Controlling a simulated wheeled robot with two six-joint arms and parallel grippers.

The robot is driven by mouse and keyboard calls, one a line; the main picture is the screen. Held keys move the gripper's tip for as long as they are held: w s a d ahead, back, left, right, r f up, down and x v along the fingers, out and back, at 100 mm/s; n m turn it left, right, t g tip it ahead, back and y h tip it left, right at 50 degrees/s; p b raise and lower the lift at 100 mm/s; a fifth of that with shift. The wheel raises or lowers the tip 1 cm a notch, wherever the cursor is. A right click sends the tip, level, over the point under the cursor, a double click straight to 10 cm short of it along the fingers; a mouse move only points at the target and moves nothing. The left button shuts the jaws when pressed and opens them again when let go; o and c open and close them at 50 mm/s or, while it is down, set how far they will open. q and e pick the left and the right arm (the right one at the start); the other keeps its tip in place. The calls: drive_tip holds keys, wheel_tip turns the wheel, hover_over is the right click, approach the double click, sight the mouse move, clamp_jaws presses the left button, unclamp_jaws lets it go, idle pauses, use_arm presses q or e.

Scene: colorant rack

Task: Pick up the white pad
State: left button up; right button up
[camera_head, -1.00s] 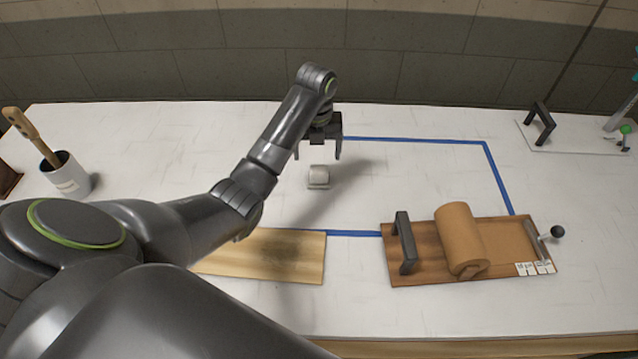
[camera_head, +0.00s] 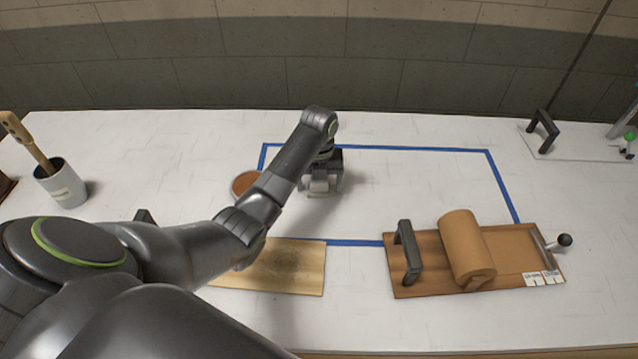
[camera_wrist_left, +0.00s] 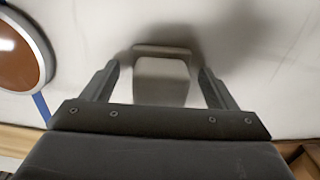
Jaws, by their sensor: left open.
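The white pad (camera_head: 319,187) is a small pale block on the white table, inside the blue tape outline. It also shows in the left wrist view (camera_wrist_left: 161,80), between the two fingers. My left gripper (camera_head: 322,190) is down at the pad, with a finger on either side of it. In the left wrist view the gripper (camera_wrist_left: 160,82) is open, and a gap shows between each finger and the pad. The arm and gripper body hide part of the pad in the head view. My right gripper is not in view.
A brown round dish (camera_head: 246,184) lies left of the gripper. A light wooden board (camera_head: 290,268) is in front. A wooden tray (camera_head: 515,245) with a tan roll (camera_head: 466,248) and black handle stands right. A cup (camera_head: 63,184) is far left. The outlined area's right part is clear.

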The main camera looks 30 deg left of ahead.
use_arm(q)
drive_tip(key=shift+c, duration=0.4)
drive_tip(key=c, duration=1)
drive_tip(key=shift+r, duration=0.1)
drive_tip(key=shift+r, duration=0.35)
wheel_tip(320, 180, up, 5)
drive_tip(key=shift+r, duration=0.2)
wheel_tip(320, 180, up, 2)
drive_tip(key=shift+r+p, duration=0.15)
drive_tip(key=shift+p, duration=1)
drive_tip(key=shift+r+p, duration=0.7)
